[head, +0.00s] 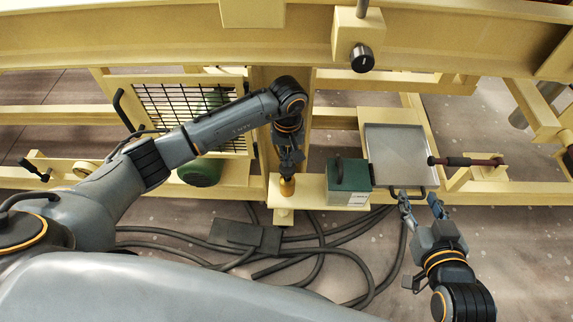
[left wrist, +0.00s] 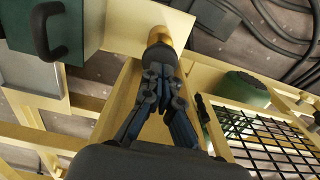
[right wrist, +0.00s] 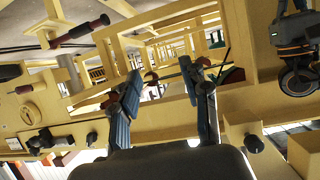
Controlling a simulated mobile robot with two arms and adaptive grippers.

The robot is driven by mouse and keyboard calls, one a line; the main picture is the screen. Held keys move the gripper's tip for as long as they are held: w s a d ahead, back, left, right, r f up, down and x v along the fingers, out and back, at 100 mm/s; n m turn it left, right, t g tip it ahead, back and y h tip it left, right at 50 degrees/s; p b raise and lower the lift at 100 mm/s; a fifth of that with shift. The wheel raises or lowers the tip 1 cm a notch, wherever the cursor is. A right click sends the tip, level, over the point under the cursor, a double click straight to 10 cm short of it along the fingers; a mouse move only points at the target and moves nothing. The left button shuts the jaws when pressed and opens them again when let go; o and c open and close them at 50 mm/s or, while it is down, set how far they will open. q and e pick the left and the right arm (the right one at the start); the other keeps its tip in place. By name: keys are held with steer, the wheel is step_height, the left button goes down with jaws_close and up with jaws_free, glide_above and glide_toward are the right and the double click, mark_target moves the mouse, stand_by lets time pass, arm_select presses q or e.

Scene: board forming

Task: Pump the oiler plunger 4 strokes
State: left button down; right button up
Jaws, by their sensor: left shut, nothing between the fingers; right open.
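The oiler (head: 287,187) is a small gold cylinder standing on a cream shelf of the frame, left of the green box. It also shows in the left wrist view (left wrist: 158,35). My left gripper (head: 288,168) is directly above it, pointing down, with its fingers shut and empty. In the left wrist view the fingertips (left wrist: 160,70) are at the end of the oiler; they hide the plunger, and I cannot tell whether they touch it. My right gripper (head: 420,198) is open and empty by the front edge of the grey tray, away from the oiler.
A green box (head: 349,178) with a handle stands right of the oiler, beside the grey tray (head: 395,150). A dark-gripped lever (head: 465,161) is further right. Left are a black mesh guard (head: 175,103) and green motor (head: 200,172). Black cables (head: 330,262) lie on the floor.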

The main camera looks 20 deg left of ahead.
mark_target(287, 168)
arm_select(q)
steer(key=shift+f, duration=0.1)
step_height(287, 168, down, 2)
steer(key=shift+f+b, duration=0.1)
steer(key=shift+b, duration=0.9)
step_height(287, 168, down, 2)
steer(key=shift+f+b, duration=0.2)
steer(key=shift+b, duration=0.9)
steer(key=shift+f, duration=0.2)
arm_select(e)
step_height(287, 168, up, 18)
steer(key=s+a+t+y, duration=0.1)
steer(key=a+t+y, duration=0.1)
steer(key=t, duration=1)
steer(key=shift+s+r+y, duration=0.2)
steer(key=shift+y, duration=0.7)
arm_select(q)
steer(key=shift+r, duration=0.1)
arm_select(e)
steer(key=shift+a, duration=0.15)
